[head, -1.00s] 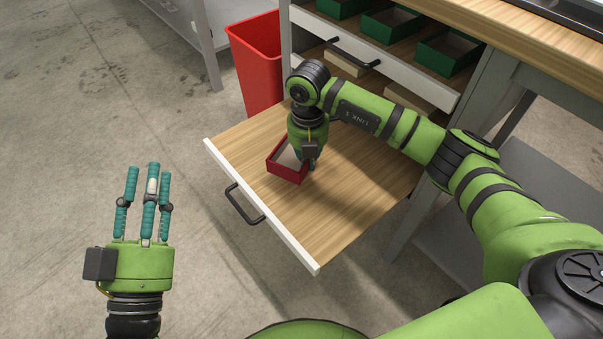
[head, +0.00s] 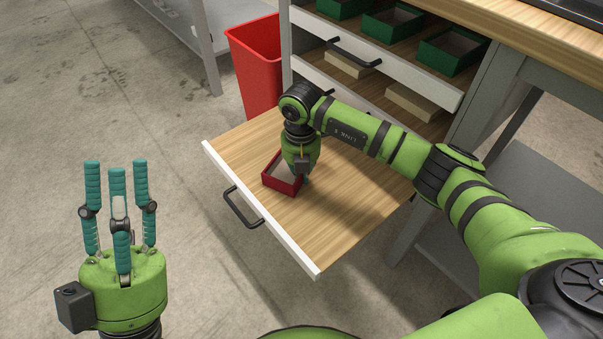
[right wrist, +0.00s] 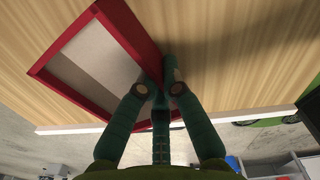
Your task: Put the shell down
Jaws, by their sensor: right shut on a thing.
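The shell, a small open red box with a grey inside (head: 283,185), is at the pulled-out wooden drawer board (head: 330,220), towards its front left. It also shows in the right wrist view (right wrist: 92,58). My right gripper (head: 301,172) points down at the shell's right side. In the right wrist view its teal fingers (right wrist: 160,90) are shut on the shell's near red wall. Whether the shell's underside touches the board cannot be told. My left gripper (head: 118,175) is at the lower left, fingers up and spread apart, open and empty over the floor.
The drawer has a white front edge with a dark handle (head: 243,207). A red bin (head: 258,65) stands behind it on the left. A shelf above holds green boxes (head: 392,20), and tan blocks (head: 348,64) lie below. The board's right part is bare.

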